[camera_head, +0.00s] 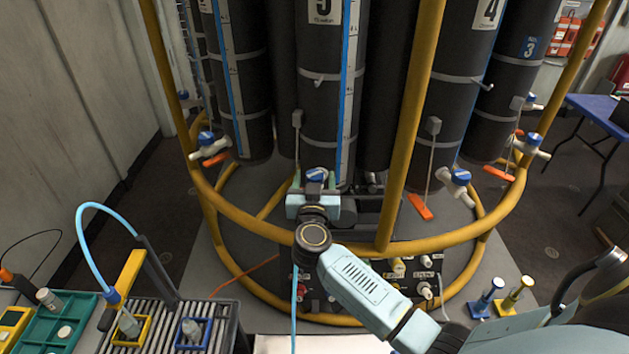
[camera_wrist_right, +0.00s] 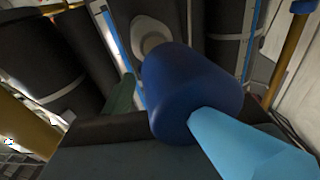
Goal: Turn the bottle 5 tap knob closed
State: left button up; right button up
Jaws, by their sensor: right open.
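Bottle 5 (camera_head: 318,50) is a tall dark cylinder with a "5" label at the back centre in the head view. Its tap has a blue knob (camera_head: 317,174) low at the front. My right gripper (camera_head: 315,183) is open, with a greenish finger on either side of the knob; I cannot tell whether they touch it. In the right wrist view the blue knob (camera_wrist_right: 190,90) looms large, with a light blue rod-like piece (camera_wrist_right: 250,148) in front of it. One finger (camera_wrist_right: 121,98) shows left of the knob. My left gripper is not in view.
A yellow tubular rail (camera_head: 240,217) rings the bottles, with a yellow post (camera_head: 412,120) right of my gripper. Neighbouring taps carry blue knobs (camera_head: 460,177) and orange tags (camera_head: 420,207). A slatted rack (camera_head: 185,310) stands at lower left.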

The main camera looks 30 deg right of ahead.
jog(key=c, duration=1)
